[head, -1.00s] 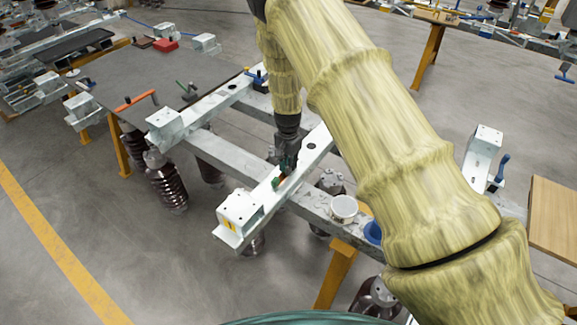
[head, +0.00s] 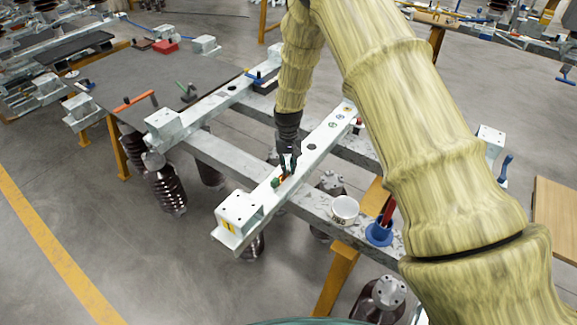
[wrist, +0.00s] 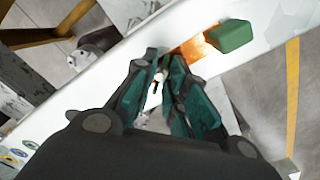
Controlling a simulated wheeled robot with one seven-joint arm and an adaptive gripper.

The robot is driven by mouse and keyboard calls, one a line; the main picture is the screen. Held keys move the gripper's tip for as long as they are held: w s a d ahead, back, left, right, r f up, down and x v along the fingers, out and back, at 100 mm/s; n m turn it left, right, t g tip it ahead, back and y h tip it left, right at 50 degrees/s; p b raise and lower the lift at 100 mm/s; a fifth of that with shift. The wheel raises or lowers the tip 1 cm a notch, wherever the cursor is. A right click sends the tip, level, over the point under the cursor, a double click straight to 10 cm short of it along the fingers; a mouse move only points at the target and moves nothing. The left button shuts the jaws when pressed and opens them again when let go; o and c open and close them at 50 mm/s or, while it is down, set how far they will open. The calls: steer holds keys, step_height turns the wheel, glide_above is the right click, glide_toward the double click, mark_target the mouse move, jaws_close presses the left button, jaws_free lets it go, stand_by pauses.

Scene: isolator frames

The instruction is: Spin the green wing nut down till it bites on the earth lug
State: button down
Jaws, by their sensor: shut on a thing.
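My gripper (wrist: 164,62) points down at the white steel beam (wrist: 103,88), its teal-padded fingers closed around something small. I take this to be the green wing nut, mostly hidden between the fingers; its height on its stud cannot be made out. The orange, copper-like earth lug (wrist: 200,46) lies flat on the beam right beside the fingertips, with a green block (wrist: 235,35) at its outer end. In the head view my gripper (head: 288,163) is at the same spot on the beam, and the green block (head: 275,183) shows just to its lower left.
A white tub (head: 344,210) and a blue cup (head: 379,234) holding a red-handled tool stand on the cross beam to the right. A white box bracket (head: 239,208) is fixed at the beam's near end. A grey table (head: 165,75) with tools lies at the back left.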

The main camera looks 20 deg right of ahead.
steer(key=shift+n, duration=0.5)
steer(key=c, duration=1.4)
jaws_free()
steer(key=shift+o, duration=0.2)
step_height(320, 180, up, 12)
steer(key=shift+w, duration=0.1)
steer(key=shift+d, duration=0.15)
